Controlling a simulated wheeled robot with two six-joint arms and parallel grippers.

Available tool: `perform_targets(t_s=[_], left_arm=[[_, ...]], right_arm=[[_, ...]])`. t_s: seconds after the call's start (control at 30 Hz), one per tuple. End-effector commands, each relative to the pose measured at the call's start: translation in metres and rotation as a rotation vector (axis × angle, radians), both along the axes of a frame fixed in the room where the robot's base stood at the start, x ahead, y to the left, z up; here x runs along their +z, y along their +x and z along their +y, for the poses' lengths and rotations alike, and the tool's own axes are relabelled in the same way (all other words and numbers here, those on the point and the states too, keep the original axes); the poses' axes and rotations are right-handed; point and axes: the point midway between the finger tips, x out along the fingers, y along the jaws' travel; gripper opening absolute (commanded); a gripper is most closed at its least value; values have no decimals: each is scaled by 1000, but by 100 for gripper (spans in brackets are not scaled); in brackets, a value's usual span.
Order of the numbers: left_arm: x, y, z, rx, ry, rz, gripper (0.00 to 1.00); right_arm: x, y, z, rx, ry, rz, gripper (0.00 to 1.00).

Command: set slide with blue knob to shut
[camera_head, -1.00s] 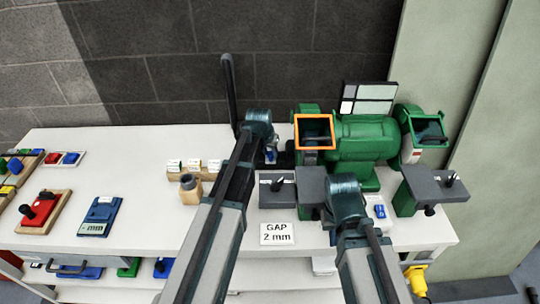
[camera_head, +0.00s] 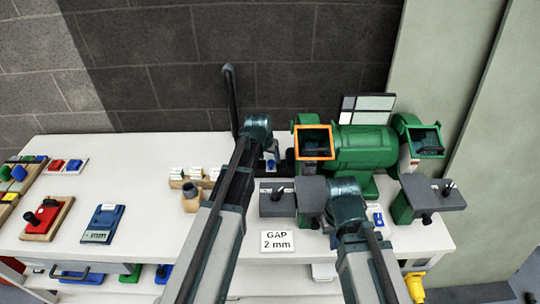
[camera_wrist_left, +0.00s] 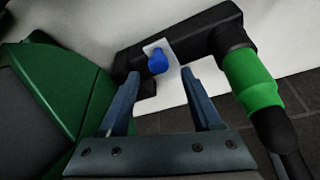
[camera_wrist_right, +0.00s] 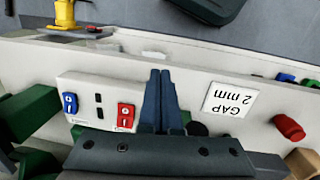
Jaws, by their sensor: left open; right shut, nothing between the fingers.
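The blue knob (camera_wrist_left: 157,62) sits on a small pale plate on a black bar in the left wrist view. It also shows small in the head view (camera_head: 270,164), beside my left arm. My left gripper (camera_wrist_left: 161,76) is open, with its fingers on either side of and just short of the knob; I cannot tell whether they touch it. In the head view my left fingertips are hidden behind the arm. My right gripper (camera_wrist_right: 160,76) is shut and empty, above the bench front, between a switch box and the GAP sign.
A green grinder (camera_head: 360,146) with an orange-framed guard (camera_head: 314,142) stands right of the knob. A black lever with a green collar (camera_wrist_left: 250,80) is close to my left gripper. The switch box (camera_wrist_right: 98,103) has blue and red switches. The GAP 2 mm sign (camera_wrist_right: 230,99) is nearby.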

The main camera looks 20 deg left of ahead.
Motion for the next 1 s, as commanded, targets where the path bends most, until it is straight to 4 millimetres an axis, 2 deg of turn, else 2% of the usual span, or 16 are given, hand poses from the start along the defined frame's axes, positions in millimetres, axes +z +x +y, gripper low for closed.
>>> perform_targets(t_s=[0.03,0.53,0.7,1.0], left_arm=[[15,-4,0,0,0,0,66],[91,-35,4,0,1,-1,66],[102,-41,5,0,1,-2,66],[102,-41,5,0,1,-2,66]], right_arm=[[15,0,0,0,0,0,0],[91,0,0,0,0,0,0],[102,0,0,1,0,0,0],[101,0,0,1,0,0,0]])
